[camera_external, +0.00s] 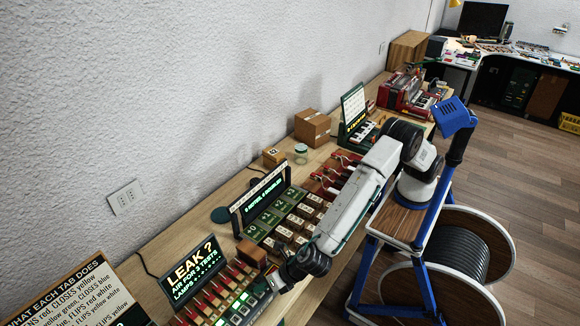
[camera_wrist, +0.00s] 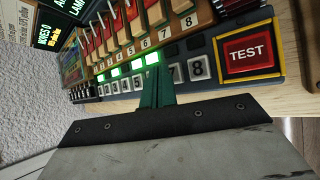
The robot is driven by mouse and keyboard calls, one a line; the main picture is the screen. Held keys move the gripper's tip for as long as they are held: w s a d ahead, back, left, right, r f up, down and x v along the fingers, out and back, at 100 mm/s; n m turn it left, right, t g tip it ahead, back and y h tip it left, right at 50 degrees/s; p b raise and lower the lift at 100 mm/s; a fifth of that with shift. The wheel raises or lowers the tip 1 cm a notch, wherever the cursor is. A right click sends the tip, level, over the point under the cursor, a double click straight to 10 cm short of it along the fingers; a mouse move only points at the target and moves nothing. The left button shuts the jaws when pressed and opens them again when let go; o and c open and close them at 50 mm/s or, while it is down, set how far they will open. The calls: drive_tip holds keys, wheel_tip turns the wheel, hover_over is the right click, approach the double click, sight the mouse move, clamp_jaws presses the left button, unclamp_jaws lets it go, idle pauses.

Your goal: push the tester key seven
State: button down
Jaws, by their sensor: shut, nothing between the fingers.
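The tester (camera_wrist: 215,62) fills the upper part of the wrist view, with a row of numbered keys along its front. Whether the tips touch a key cannot be told. In the external view my gripper (camera_external: 272,284) is at the right end of the tester (camera_external: 228,300).
A large red TEST button (camera_wrist: 248,52) sits right of key eight. Several lamps (camera_wrist: 115,72) above the keys glow green. Wooden levers with red tops (camera_wrist: 130,22) stand behind them. A LEAK sign (camera_external: 194,272) stands behind the tester, and a panel of labelled blocks (camera_external: 285,222) lies beyond it.

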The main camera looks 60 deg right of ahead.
sight(263, 293)
drive_tip(key=shift+r, duration=3)
